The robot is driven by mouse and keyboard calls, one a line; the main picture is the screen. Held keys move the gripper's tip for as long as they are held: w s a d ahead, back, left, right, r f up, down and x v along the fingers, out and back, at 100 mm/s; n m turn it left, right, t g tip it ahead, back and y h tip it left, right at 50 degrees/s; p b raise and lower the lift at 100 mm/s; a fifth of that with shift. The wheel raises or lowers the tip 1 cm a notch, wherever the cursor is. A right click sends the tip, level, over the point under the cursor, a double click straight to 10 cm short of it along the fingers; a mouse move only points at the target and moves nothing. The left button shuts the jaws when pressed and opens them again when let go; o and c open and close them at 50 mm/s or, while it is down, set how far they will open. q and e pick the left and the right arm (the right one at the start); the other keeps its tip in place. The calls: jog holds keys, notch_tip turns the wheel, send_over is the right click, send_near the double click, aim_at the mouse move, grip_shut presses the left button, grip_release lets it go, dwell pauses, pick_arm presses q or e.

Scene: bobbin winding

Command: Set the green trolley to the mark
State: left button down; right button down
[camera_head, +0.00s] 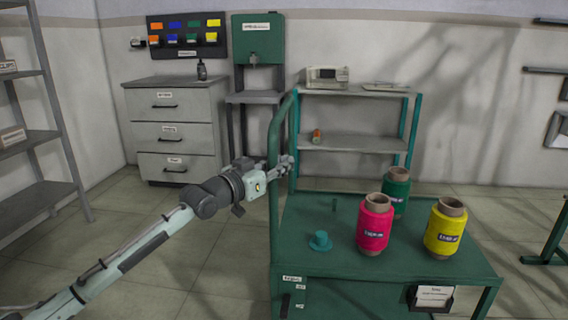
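The green trolley (310,256) stands at the front right, with a flat green deck and a tall curved green handle (274,220) on its left side. My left gripper (287,166) is at the upright part of the handle, its fingers reaching across the bar. I cannot tell whether they are closed on it. No floor mark can be made out; the trolley hides the floor beneath it. My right gripper is out of view.
Behind stand a drawer cabinet (173,130) and a shelf unit (352,143). Grey shelves (30,140) stand left. Floor left of the trolley is clear.

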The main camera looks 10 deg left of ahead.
pick_arm(q)
jog(key=c, duration=1.4)
grip_release()
jog(key=shift+c, duration=0.2)
jog(key=v, duration=1.2)
jog(key=s+a+f+n+g+y, duration=0.2)
jog(key=s+f+y, duration=0.25)
jog(key=f, duration=0.95)
jog(key=s+a+f+n+g+y, duration=0.1)
jog(key=s+a+f+g+y, duration=0.35)
jog(key=f, duration=1.05)
jog(key=s+a+f+n+g+y, duration=0.1)
jog(key=s+a+f+g, duration=0.1)
jog(key=s+f, duration=0.6)
jog(key=s+a+f+n+g+y, duration=0.1)
jog(key=s+a+f+g+y, duration=0.1)
jog(key=s+f, duration=0.7)
jog(key=s+a+g, duration=0.1)
jog(key=s+a, duration=0.1)
jog(key=s, duration=0.6)
jog(key=shift+s+a+n, duration=0.15)
jog(key=shift+s+n, duration=0.05)
jog(key=shift+n, duration=0.1)
